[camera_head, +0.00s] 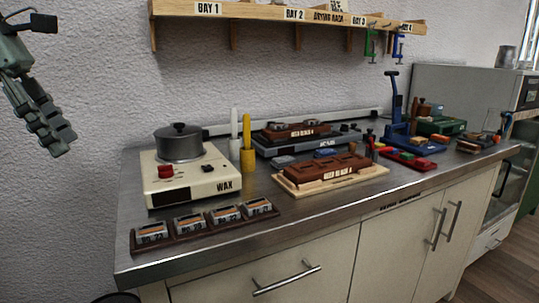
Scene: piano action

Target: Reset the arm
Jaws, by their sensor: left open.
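My left gripper (38,82) hangs in the air at the upper left, in front of the pale wall. It is grey-green with dark parts, and it is open and empty. It is clear of the bench, above and to the left of the bench's left end, and touches nothing. Part of its arm is cut off by the picture's left edge. My right gripper is not in view.
A metal-topped bench (290,215) carries a wax heater (218,178) with a pot (178,143), labelled trays (192,220), a brown mould (333,168) and several tools. A wooden shelf (270,11) is above. Space around the left gripper is free.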

